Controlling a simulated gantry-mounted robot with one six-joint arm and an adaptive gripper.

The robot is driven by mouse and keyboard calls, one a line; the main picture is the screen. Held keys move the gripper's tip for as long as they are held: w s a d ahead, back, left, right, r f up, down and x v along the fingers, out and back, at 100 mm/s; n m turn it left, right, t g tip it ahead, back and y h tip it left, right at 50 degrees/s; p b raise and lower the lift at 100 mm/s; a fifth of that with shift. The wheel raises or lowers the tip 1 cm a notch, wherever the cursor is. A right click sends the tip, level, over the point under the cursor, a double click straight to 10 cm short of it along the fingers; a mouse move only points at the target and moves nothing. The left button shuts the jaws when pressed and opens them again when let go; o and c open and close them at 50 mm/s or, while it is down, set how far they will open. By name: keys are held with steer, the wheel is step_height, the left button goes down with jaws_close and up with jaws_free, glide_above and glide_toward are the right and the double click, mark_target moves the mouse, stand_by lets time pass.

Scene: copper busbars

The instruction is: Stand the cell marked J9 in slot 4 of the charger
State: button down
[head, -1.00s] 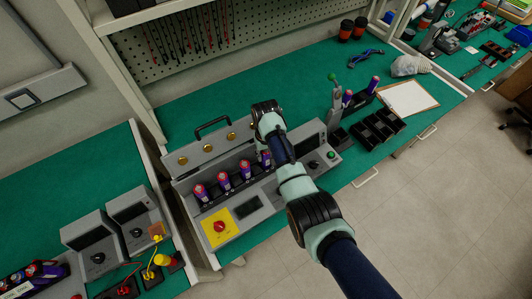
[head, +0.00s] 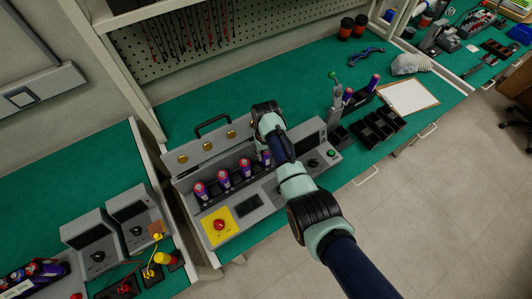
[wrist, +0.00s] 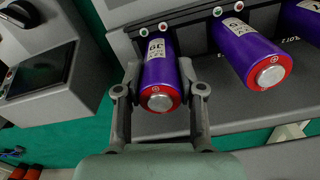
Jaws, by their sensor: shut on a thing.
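The charger (head: 263,191) is a grey box with a raised lid; red-topped purple cells stand in a row in it. My gripper (wrist: 161,92) is shut on a purple cell (wrist: 157,73) with a red-ringed metal end; its white label appears to read J9, seen turned. In the wrist view this cell sits in line with a neighbouring cell (wrist: 248,50), with a pair of small lights by it. In the head view it is the rightmost of the row (head: 265,157), partly hidden by my arm. I cannot tell whether it is fully seated.
Left of the held cell in the wrist view is a grey housing with a dark screen (wrist: 40,70). A black tray (head: 377,127), a rack with cells (head: 360,94) and a clipboard (head: 408,97) lie to the right on the green bench. Power supplies (head: 95,243) stand at left.

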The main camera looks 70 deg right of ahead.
steer(key=shift+f, duration=0.15)
steer(key=c, duration=0.6)
jaws_free()
steer(key=shift+c, duration=0.2)
step_height(320, 180, up, 6)
steer(key=p, duration=0.6)
